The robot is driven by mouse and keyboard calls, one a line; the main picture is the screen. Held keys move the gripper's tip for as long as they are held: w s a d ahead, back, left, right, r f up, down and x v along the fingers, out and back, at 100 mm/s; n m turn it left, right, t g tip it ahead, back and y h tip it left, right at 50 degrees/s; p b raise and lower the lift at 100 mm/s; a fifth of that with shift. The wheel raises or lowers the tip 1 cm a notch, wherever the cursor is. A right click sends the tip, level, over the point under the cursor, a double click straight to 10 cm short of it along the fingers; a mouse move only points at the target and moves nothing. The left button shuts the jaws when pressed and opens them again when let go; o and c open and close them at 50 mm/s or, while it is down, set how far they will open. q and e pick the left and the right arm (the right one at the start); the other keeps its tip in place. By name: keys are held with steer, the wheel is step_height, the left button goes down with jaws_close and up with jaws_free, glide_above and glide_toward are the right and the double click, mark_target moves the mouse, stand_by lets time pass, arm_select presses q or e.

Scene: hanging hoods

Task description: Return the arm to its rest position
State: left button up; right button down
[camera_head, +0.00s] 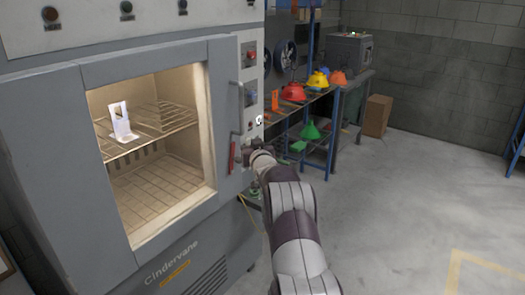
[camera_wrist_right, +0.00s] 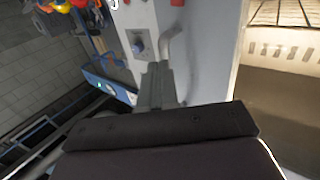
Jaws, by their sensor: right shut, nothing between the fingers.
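My right arm (camera_head: 291,215) reaches forward from the bottom of the head view. Its gripper (camera_head: 252,155) is beside the right front edge of a large grey oven (camera_head: 90,200). In the right wrist view the fingers (camera_wrist_right: 158,80) are together with nothing seen between them, close to a curved grey handle (camera_wrist_right: 171,45). I cannot tell whether they touch it. My left gripper is not in view.
A control panel (camera_head: 251,80) with knobs lies along the oven's right side. Behind it, a blue-framed shelf (camera_head: 315,95) holds red, yellow, orange and green items. A cardboard box (camera_head: 377,115) stands by the wall. The floor (camera_head: 400,215) at right is clear.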

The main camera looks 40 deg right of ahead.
steer(key=s+d+f+g, duration=0.2)
steer(key=s+f+g, duration=0.1)
steer(key=s+f, duration=0.4)
steer(key=s+a+f+g+y+p, duration=0.1)
steer(key=s+a+f+g+y, duration=0.2)
steer(key=s+a+f+g, duration=0.45)
steer(key=s+a+r+n+g+y+p, duration=0.2)
steer(key=s+a, duration=1)
steer(key=a, duration=0.4)
steer(key=s+a+r+n+g+y+p, duration=0.2)
steer(key=s+a+r+p, duration=0.1)
steer(key=s+a, duration=0.9)
steer(key=a, duration=0.4)
steer(key=shift+n+g, duration=0.35)
steer(key=shift+n, duration=0.05)
steer(key=shift+s, duration=0.1)
